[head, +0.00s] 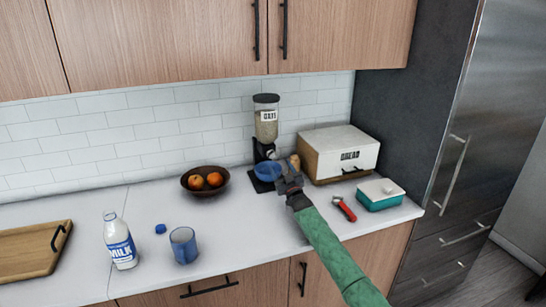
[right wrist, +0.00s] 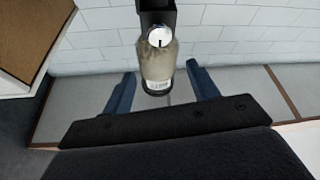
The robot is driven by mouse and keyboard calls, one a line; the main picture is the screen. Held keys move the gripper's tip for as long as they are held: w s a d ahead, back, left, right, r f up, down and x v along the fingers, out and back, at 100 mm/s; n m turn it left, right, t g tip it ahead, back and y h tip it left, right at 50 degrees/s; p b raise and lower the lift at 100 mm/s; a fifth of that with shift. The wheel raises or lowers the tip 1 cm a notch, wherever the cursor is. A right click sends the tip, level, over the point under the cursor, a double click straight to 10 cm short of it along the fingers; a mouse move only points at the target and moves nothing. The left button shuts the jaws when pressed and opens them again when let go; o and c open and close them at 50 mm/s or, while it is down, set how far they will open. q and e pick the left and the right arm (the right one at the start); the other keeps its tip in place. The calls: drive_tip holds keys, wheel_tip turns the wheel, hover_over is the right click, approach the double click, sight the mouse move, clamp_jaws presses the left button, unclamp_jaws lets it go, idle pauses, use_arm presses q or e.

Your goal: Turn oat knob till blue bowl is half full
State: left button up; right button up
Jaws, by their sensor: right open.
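The oat dispenser (head: 266,122), a clear container of oats with a dark lid and black stand, stands against the tiled wall. The blue bowl (head: 266,171) sits at its base, partly hidden by my right gripper (head: 284,173); its fill cannot be told. My right arm reaches in from the lower right. In the right wrist view, which appears upside down, my right gripper (right wrist: 162,69) is open, its fingers framing the dispenser (right wrist: 157,66) with nothing held. A round pale knob (right wrist: 160,36) shows on the dispenser, apart from the fingertips. My left gripper is not in view.
A bread box (head: 340,154) stands close right of the dispenser; a fruit bowl (head: 205,181) is left of it. A red-handled item (head: 344,209) and teal container (head: 379,194) lie right. A milk bottle (head: 120,241), blue mug (head: 184,245) and cutting board (head: 32,252) are left.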

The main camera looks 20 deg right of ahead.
sight(271, 155)
drive_tip(key=w, duration=0.2)
drive_tip(key=w+p, duration=0.1)
drive_tip(key=w, duration=0.3)
drive_tip(key=shift+w+a+r+p, duration=0.25)
drive_tip(key=shift+a+p, duration=0.15)
drive_tip(key=shift+p+x, duration=0.3)
drive_tip(key=shift+x, duration=0.7)
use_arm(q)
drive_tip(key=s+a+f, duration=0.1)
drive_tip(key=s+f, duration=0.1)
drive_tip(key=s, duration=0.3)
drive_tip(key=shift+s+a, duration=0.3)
use_arm(e)
drive_tip(key=shift+w, duration=0.1)
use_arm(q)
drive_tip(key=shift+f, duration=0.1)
use_arm(e)
drive_tip(key=shift+f, duration=0.1)
drive_tip(key=c, duration=1)
